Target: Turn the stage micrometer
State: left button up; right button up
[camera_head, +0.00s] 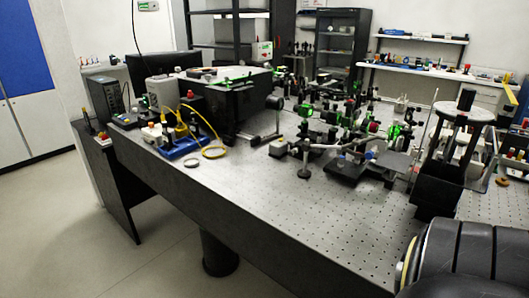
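The optical bench (270,205) has a perforated grey metal top and runs from the left toward the lower right. Many small optical mounts (305,135) crowd its middle. A low dark stage (345,172) stands near the front edge, with small blue parts on it. The stage micrometer is too small for me to single out among these parts. A large dark rounded body (460,262), perhaps part of my own arm, fills the lower right corner and covers that part of the bench.
A tall dark stand with a pale round plate (465,114) rises at the right. A blue base with yellow cable (183,147) and a black box (240,97) stand at the left. The front strip of bench is mostly bare. The floor (70,235) at left is clear.

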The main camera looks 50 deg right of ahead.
aim_at(294, 150)
jog(key=i, duration=3.35)
jog(key=z, duration=3.7)
